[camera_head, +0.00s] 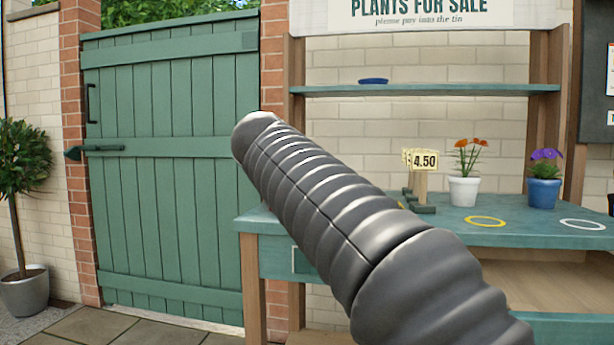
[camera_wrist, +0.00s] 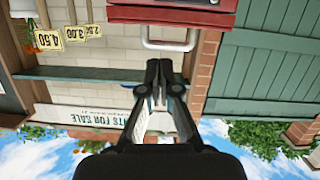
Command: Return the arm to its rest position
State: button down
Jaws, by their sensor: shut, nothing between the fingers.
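My gripper (camera_wrist: 157,68) shows in the wrist view, which is upside down. Its dark fingers are closed together with nothing held between them. The fingertips are in line with a pale handle (camera_wrist: 190,42) on a red box-like thing at the top of that view; whether they touch it I cannot tell. In the head view my grey ribbed arm (camera_head: 330,210) slants from the lower right up to the centre left. My gripper is not visible there.
A teal stall table (camera_head: 270,218) holds an orange-flowered white pot (camera_head: 463,190), a blue pot (camera_head: 543,193), price signs (camera_head: 421,165), a yellow ring (camera_head: 485,221) and a white ring (camera_head: 583,225). A shelf (camera_head: 440,90) bears a blue dish (camera_head: 373,81). A green gate (camera_head: 170,190) stands left.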

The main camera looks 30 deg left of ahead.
jog(key=shift+v, duration=1.1)
